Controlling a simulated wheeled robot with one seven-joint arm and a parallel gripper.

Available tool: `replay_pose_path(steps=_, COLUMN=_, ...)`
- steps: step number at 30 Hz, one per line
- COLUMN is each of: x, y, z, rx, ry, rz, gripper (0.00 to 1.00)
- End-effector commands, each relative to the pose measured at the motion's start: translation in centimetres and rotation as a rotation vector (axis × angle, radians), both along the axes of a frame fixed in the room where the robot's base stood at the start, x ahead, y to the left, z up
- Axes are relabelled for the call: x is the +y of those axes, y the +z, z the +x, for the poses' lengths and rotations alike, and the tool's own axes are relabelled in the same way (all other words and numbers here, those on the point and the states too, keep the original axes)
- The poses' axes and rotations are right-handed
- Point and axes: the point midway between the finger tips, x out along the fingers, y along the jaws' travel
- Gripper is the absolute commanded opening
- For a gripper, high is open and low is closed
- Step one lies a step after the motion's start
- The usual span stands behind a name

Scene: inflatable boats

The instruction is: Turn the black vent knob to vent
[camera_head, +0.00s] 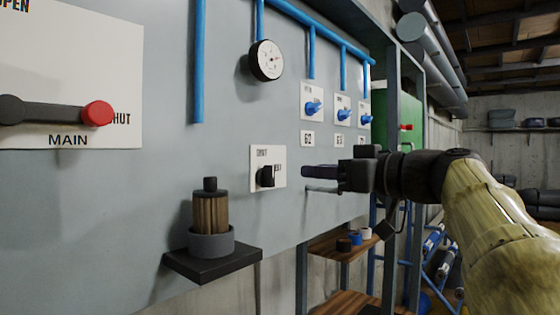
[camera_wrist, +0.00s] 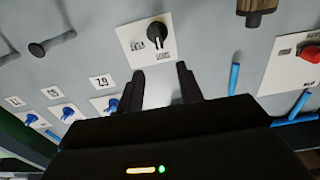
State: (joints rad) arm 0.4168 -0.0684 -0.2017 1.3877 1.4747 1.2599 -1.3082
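The black vent knob (camera_head: 266,176) sits on a small white plate (camera_head: 282,160) on the grey panel, with one label above it and another at its right. In the head view its grip stands roughly upright. The wrist view shows the knob (camera_wrist: 156,38) upside down, just beyond the fingertips; its exact pointing is hard to read. My gripper (camera_head: 306,172) is to the right of the knob in the head view, level with it and apart from it. In the wrist view my gripper (camera_wrist: 161,80) is open, with nothing between its two fingers.
A brown-and-grey cylinder (camera_head: 210,215) stands on a dark bracket (camera_head: 212,262) below left. The MAIN lever with a red end (camera_head: 97,113) is far left. Several blue valves (camera_head: 313,106) and blue pipes are above right. A round gauge (camera_head: 266,60) is higher up.

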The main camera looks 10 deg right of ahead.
Motion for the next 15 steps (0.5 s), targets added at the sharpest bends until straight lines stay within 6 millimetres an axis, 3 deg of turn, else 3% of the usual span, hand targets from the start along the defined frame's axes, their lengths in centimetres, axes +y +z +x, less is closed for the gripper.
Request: replay_pose_path(steps=15, x=5.2, y=0.3, z=7.2, rx=0.003, ry=0.000, rz=0.002, gripper=0.36)
